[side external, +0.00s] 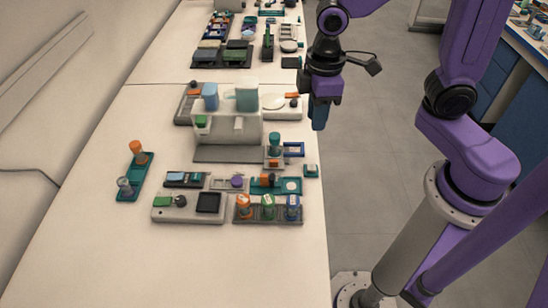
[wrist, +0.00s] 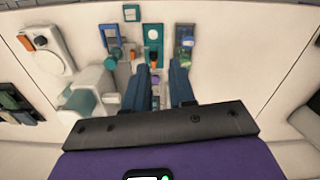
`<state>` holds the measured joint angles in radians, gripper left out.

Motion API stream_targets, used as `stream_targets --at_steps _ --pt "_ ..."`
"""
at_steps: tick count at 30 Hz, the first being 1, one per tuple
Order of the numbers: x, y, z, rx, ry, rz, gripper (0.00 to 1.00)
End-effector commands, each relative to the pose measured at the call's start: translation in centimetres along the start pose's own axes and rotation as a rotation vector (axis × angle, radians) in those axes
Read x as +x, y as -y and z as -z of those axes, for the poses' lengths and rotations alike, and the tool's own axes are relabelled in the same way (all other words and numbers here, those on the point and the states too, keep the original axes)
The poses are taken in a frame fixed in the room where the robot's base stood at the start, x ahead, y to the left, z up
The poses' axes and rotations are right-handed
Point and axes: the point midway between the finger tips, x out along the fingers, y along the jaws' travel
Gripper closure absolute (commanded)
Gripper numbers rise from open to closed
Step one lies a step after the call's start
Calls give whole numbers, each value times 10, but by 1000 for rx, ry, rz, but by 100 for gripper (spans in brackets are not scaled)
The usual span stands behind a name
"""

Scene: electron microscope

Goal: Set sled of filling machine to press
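A white machine (side external: 228,128) stands on a grey base, with a blue container and a pale teal container on top; I take it to be the filling machine. At its front right is a small grey unit with a teal knob (side external: 274,140) and a blue frame (side external: 294,149) beside it. I cannot tell which part is the sled or which is the press. My gripper (side external: 320,116) hangs fingers down near the table's right edge, apart from everything. In the wrist view its two blue fingers (wrist: 162,88) are spread with nothing held. The white machine (wrist: 92,100) shows left of them.
In front lie a grey box with a dark screen (side external: 190,208), a rack of coloured-top vials (side external: 268,212) and a teal tray (side external: 271,186). A teal holder (side external: 135,178) stands left. Dark trays (side external: 222,55) fill the back. The table's front is clear.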

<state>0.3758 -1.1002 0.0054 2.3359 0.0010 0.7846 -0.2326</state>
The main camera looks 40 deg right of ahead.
Motion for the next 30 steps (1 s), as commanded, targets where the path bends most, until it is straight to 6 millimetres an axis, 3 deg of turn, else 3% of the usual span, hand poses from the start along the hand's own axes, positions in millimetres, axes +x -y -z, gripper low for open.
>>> stream_targets --at_steps 6,15,22,30 --pt "15 -28 32 49 7 0 76" --pt "39 -65 62 113 13 1 76" --pt "56 -87 72 153 15 2 76" --pt "66 -96 74 169 16 2 76"
